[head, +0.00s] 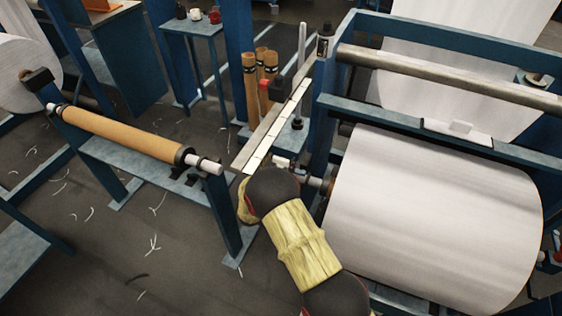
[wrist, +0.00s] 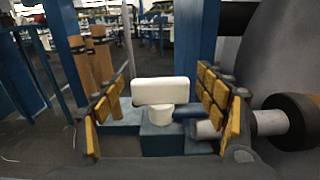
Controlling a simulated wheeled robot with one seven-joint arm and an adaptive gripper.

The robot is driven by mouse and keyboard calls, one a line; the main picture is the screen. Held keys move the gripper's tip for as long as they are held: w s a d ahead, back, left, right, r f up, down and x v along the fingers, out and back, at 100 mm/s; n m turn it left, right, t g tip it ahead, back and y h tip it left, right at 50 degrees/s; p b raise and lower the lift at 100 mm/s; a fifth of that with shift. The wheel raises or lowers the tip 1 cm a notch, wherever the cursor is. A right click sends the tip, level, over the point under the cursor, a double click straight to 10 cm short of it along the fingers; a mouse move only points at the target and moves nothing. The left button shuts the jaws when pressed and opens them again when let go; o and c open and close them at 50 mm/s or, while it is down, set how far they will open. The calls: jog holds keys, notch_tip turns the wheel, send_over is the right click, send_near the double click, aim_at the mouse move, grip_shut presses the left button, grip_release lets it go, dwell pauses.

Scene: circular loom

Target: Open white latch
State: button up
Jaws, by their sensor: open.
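The white latch (wrist: 160,92) is T-shaped, with a wide flat bar on a short round stem. It stands on a blue block (wrist: 162,140) in the wrist view. My gripper (wrist: 168,82) is open, with its yellow-padded fingers left and right of the latch. Visible gaps separate the bar from both fingers, and I see no contact. In the head view a small white piece (head: 282,161) shows just past my arm, beside the blue frame; it may be the latch. My gripper's fingers are hidden behind my arm there.
A large white roll (head: 435,215) sits right of my arm, its shaft end (wrist: 268,122) close to the right finger. A blue upright (wrist: 205,50) stands behind the latch. A brown roller (head: 125,135) lies on a stand at left. Brown tubes (head: 250,80) stand behind. Floor at lower left is open.

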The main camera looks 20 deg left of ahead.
jog(key=shift+w, duration=0.45)
jog(key=c, duration=1.7)
